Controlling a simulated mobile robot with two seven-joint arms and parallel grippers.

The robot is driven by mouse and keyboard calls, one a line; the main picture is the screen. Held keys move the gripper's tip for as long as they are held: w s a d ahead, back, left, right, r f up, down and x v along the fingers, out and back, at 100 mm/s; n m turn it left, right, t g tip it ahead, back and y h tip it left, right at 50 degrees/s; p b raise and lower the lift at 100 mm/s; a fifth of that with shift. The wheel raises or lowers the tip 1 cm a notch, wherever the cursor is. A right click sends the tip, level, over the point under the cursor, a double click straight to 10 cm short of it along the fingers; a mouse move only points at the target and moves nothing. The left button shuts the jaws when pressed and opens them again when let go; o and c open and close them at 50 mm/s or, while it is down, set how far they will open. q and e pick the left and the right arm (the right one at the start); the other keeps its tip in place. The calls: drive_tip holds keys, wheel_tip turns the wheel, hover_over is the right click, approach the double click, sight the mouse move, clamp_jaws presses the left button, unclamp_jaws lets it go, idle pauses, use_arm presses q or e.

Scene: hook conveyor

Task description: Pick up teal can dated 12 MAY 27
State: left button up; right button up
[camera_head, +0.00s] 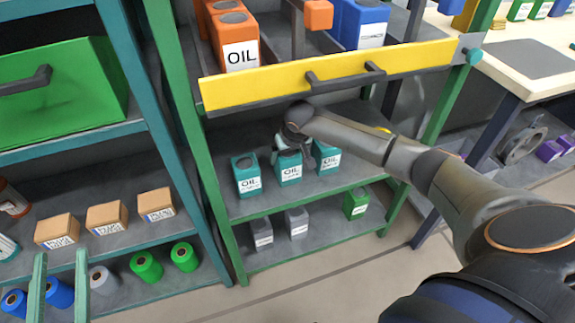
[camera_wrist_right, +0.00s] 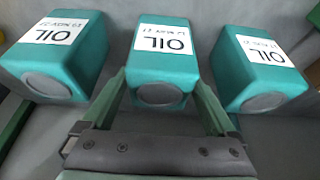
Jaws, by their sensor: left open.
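Three teal oil cans stand in a row on the middle shelf of the green rack: a left can (camera_head: 246,176), a middle can (camera_head: 289,169) and a right can (camera_head: 326,157). In the right wrist view, the middle can (camera_wrist_right: 161,66) has a white OIL label that seems to read MAY 27; its day number is hard to make out. The dates on the outer cans are also too small to read surely. My right gripper (camera_wrist_right: 160,85) is open, its fingers on either side of the middle can. My left gripper (camera_head: 60,270) is open and empty at the lower left.
A yellow drawer front (camera_head: 330,76) with a dark handle hangs above the cans. Grey cans (camera_head: 297,223) and a green can (camera_head: 356,204) stand on the shelf below. The left teal rack holds boxes (camera_head: 106,217) and spools (camera_head: 146,266).

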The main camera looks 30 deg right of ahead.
clamp_jaws()
idle(0.5)
drive_tip(key=shift+r, duration=0.1)
